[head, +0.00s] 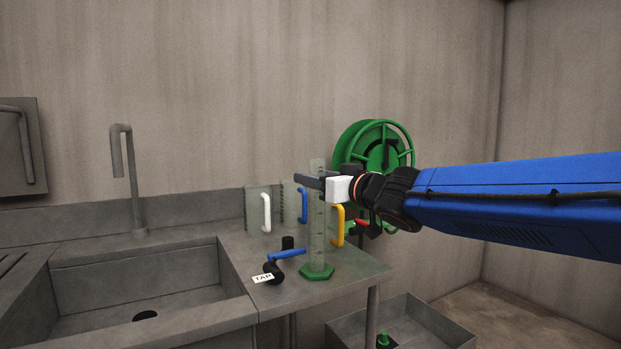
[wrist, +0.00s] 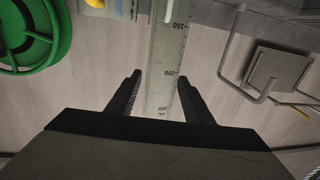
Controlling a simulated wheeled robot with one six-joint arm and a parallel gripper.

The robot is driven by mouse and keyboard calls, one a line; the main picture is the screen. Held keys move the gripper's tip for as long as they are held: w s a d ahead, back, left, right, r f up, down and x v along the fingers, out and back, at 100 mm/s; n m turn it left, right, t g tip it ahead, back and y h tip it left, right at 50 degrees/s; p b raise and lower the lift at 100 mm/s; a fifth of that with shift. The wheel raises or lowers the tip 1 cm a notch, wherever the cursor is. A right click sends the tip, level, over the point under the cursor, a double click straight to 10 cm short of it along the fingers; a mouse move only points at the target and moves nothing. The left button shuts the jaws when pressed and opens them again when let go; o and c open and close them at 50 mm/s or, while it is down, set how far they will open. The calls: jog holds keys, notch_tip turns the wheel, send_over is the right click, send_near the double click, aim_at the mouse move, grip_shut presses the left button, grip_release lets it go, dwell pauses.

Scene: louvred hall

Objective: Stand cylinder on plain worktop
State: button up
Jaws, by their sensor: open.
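A clear graduated cylinder (head: 317,235) with a green hexagonal foot stands upright on the plain worktop (head: 350,272), right of the sink. My gripper (head: 308,182) reaches in from the right at the cylinder's upper part, and its jaws are open. In the wrist view the cylinder (wrist: 168,60) runs between the two spread fingers of my gripper (wrist: 159,80), with its scale marks showing. Clear space shows on both sides of it there. Whether a finger touches it I cannot tell.
Beside the cylinder are a blue-lever tap (head: 287,254) with a TAP tag and several clear jugs with white (head: 266,212), blue and yellow handles. A green hose reel (head: 372,145) is behind. The sink (head: 150,285) lies left; a grey floor bin (head: 430,325) stands below right.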

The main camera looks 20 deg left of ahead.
jog(key=v, duration=0.9)
jog(key=shift+d, duration=0.25)
jog(key=shift+s+d+f, duration=0.1)
jog(key=w+d+f+m+t+h, duration=0.2)
jog(key=d+h, duration=0.1)
jog(key=d, duration=0.5)
jog(key=w+d+f+m+t+h, duration=0.2)
jog(key=d+h, duration=0.1)
jog(key=d, duration=0.5)
jog(key=s+d+f+m+g+h, duration=0.1)
jog(key=s+d+f+m+h, duration=0.15)
jog(key=d+f, duration=0.35)
jog(key=s+d+f+m+h, duration=0.1)
jog(key=d+f+h, duration=0.2)
jog(key=d, duration=0.6)
jog(key=s+d+f+m+g+h, duration=0.1)
jog(key=s+d+f+m+h, duration=0.1)
jog(key=d+f, duration=0.4)
jog(key=s+d+f+m+g, duration=0.1)
jog(key=s+d+f+g, duration=0.2)
jog(key=s+d+f, duration=0.2)
jog(key=s+d+f+m+g+h, duration=0.1)
jog(key=s+d+f+g, duration=0.3)
jog(key=s+f, duration=0.7)
jog(key=s+d, duration=0.1)
jog(key=s, duration=0.5)
jog(key=shift+s+f, duration=0.35)
jog(key=shift+f, duration=0.05)
